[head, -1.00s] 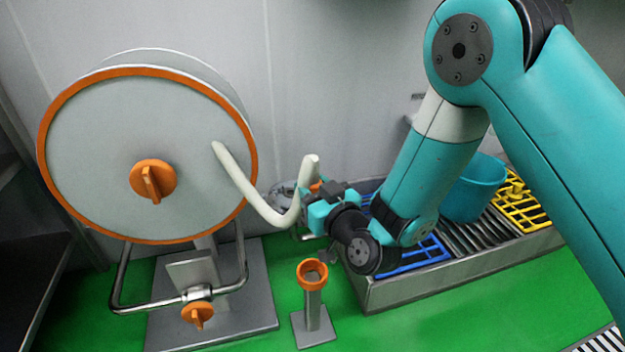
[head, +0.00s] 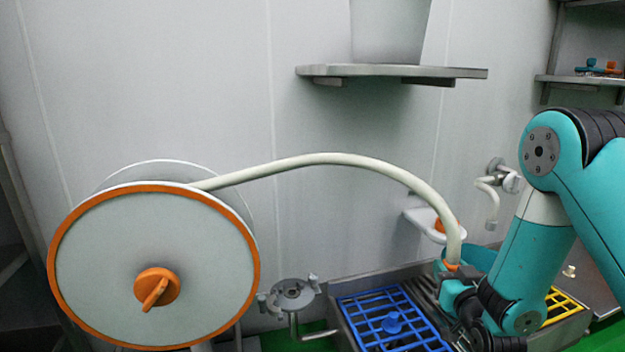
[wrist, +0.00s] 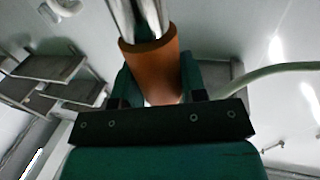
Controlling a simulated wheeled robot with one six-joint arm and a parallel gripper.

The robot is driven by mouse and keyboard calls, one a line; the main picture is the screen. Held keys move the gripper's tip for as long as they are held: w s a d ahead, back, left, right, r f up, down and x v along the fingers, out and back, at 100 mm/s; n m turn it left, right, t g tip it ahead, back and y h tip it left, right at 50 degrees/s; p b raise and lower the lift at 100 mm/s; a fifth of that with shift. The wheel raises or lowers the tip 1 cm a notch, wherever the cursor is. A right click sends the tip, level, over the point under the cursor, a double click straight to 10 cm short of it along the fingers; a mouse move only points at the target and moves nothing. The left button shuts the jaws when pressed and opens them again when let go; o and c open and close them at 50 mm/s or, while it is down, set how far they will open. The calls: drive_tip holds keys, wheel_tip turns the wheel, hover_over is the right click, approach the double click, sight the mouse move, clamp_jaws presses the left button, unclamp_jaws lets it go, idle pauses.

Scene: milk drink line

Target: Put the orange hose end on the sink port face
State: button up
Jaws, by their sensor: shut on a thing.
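The white hose (head: 330,160) arches from the reel to my gripper (head: 451,272) above the sink. My gripper is shut on the orange hose end (head: 452,265). In the wrist view the orange hose end (wrist: 151,68) sits between the fingers, with a shiny metal tube (wrist: 139,18) projecting from it. A round metal fitting with wing-like clamps (head: 292,294) stands at the left of the sink, well left of my gripper. I cannot tell for sure whether it is the sink port face.
The hose reel (head: 110,255) with its orange rim stands at left. The metal sink (head: 356,332) holds a blue grid (head: 380,312) and a yellow grid (head: 563,305). A wall shelf (head: 390,72) is above. A white bracket (head: 420,220) with an orange part is behind my gripper.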

wheel_tip(320, 180, up, 38)
drive_tip(key=p, duration=3.8)
drive_tip(key=s+f, duration=0.6)
drive_tip(key=f, duration=0.6)
drive_tip(key=shift+d+f, duration=0.15)
